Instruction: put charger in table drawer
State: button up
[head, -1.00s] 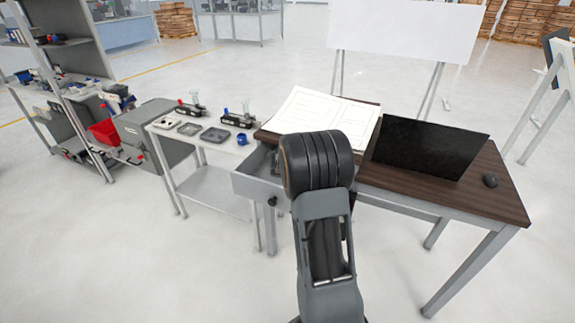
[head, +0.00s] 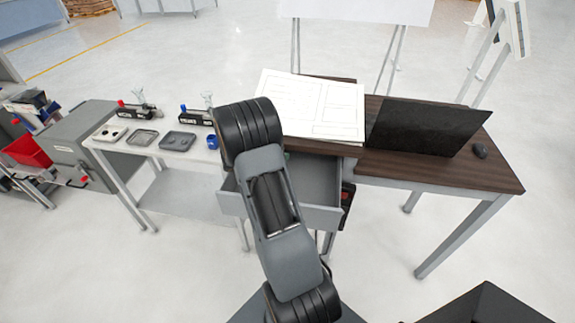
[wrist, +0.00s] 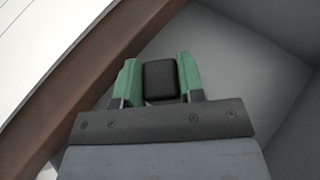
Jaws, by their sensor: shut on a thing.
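In the wrist view my gripper (wrist: 160,82) has its two green fingers shut on a small black block, the charger (wrist: 160,81). Behind it are the grey inner surfaces of the table drawer (wrist: 240,50). In the head view the drawer (head: 318,182) is pulled out under the dark wooden table (head: 420,160). My arm covers its left part and hides most of the gripper and the charger. I cannot tell whether the charger touches the drawer's floor.
White sheets (head: 315,105) lie on the table above the drawer. A black laptop (head: 425,127) and a mouse (head: 480,150) are to the right. A white side table (head: 165,138) with trays and a blue cup (head: 212,142) stands to the left.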

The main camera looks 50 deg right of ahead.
notch_tip(320, 180, down, 6)
jog(key=shift+f, duration=0.15)
jog(key=d+p, duration=0.1)
jog(key=d, duration=0.1)
jog(key=s+d+p, duration=0.1)
jog(key=d, duration=0.1)
jog(key=shift+f+p, duration=0.3)
jog(key=shift+f, duration=0.35)
jog(key=shift+f, duration=0.15)
jog(key=o, duration=1)
